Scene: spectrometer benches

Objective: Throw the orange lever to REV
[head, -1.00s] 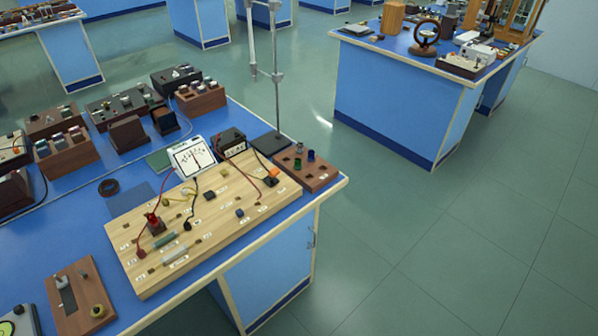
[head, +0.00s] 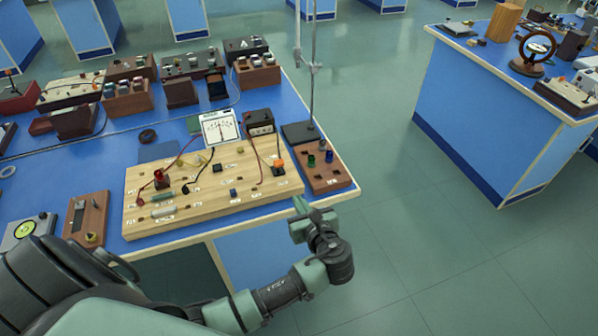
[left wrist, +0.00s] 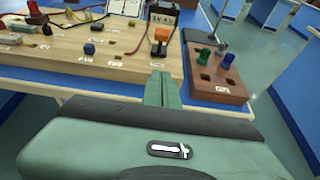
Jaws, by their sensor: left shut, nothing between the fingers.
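The orange lever (head: 279,163) stands on a small black base at the right end of the pale wooden board (head: 215,205). In the left wrist view the orange lever (left wrist: 161,35) is near the top, beyond my fingers. I cannot read the marks beside it or tell which way it is set. My left gripper (head: 301,205) is shut and empty, in front of the bench's front edge, near the board's right end and apart from the lever. In the left wrist view my left gripper (left wrist: 158,88) points toward the lever. My right gripper is out of view.
A brown block (head: 326,179) with blue and green knobs sits right of the board, with a metal stand (head: 310,100) behind it. A meter (head: 219,127), a black box (head: 259,122) and wires are behind the lever. The floor right of the bench is clear.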

